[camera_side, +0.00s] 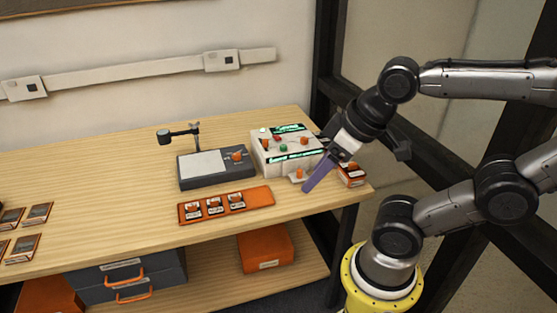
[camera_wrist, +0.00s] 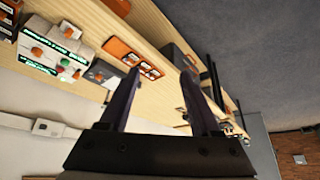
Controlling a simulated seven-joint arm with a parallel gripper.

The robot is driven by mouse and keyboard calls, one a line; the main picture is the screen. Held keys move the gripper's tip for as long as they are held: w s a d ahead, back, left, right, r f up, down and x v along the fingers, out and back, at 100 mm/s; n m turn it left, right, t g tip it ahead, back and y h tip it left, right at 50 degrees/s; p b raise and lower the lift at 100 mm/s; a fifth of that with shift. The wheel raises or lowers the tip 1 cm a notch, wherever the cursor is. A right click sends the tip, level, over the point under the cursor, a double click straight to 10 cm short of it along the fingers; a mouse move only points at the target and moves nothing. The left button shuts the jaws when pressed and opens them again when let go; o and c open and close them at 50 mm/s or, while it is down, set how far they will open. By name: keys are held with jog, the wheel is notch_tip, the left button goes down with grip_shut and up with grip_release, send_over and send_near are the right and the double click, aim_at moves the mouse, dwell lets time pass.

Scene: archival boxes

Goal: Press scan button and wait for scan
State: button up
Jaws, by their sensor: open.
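A white console (camera_side: 262,153) with several coloured buttons and lit green displays stands at the right of the bench; it also shows in the wrist view (camera_wrist: 40,40). Left of it is a dark scanner-like unit (camera_side: 218,178) with a pale plate, a small overhead head on a post, and an orange knob or button (camera_side: 238,156). I cannot tell which button is the scan button. My gripper (camera_side: 308,190) is open and empty, its purple fingers pointing down-left at the console's front right. In the wrist view its fingers (camera_wrist: 160,73) are spread apart. Contact with anything cannot be made out.
An orange tray (camera_side: 258,196) with several small cards lies in front of the scanner unit. A small orange-and-white box (camera_side: 351,181) sits behind my gripper near the bench's right end. More cards (camera_side: 38,214) lie far left. A dark frame post stands behind the bench's right end.

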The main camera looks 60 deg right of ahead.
grip_shut()
dwell(1.6)
